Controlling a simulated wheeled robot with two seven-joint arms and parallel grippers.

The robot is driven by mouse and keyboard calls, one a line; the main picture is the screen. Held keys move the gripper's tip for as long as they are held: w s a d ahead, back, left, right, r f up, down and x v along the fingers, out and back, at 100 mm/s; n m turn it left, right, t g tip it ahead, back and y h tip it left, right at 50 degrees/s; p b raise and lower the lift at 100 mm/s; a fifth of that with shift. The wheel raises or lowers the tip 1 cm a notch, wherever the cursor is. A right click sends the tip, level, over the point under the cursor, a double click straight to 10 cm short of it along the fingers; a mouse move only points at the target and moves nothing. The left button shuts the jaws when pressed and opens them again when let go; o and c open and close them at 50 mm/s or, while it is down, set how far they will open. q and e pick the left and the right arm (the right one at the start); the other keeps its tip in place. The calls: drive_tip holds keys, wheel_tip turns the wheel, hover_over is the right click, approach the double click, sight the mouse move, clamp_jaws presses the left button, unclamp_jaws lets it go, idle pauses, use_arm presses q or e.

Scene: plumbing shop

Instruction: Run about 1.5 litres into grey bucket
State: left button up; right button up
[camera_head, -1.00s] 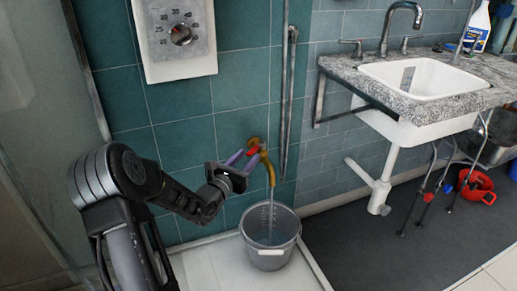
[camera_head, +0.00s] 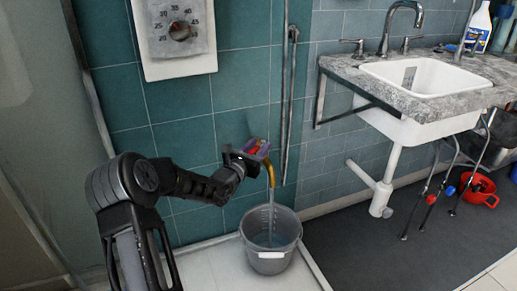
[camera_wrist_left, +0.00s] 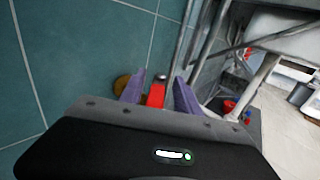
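The grey bucket (camera_head: 259,256) stands upright on the white tray floor below a brass tap (camera_head: 271,178) on the teal wall. A thin stream of water (camera_head: 271,212) falls from the spout into the bucket; how full it is I cannot read. My left gripper (camera_head: 262,150) is at the tap, covering much of its body. In the left wrist view its two purple fingers (camera_wrist_left: 159,88) stand apart on either side of the red tap handle (camera_wrist_left: 156,95), with narrow gaps. Part of the brass (camera_wrist_left: 121,84) shows behind the left finger. My right gripper is out of view.
A dial plate (camera_head: 178,35) is on the wall above my left arm. A vertical pipe (camera_head: 286,100) runs just right of the tap. A white sink (camera_head: 425,78) in a stone counter stands to the right, with a red bucket (camera_head: 478,190) below it.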

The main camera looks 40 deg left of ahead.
use_arm(q)
drive_tip(key=shift+c, duration=0.5)
clamp_jaws()
idle(0.8)
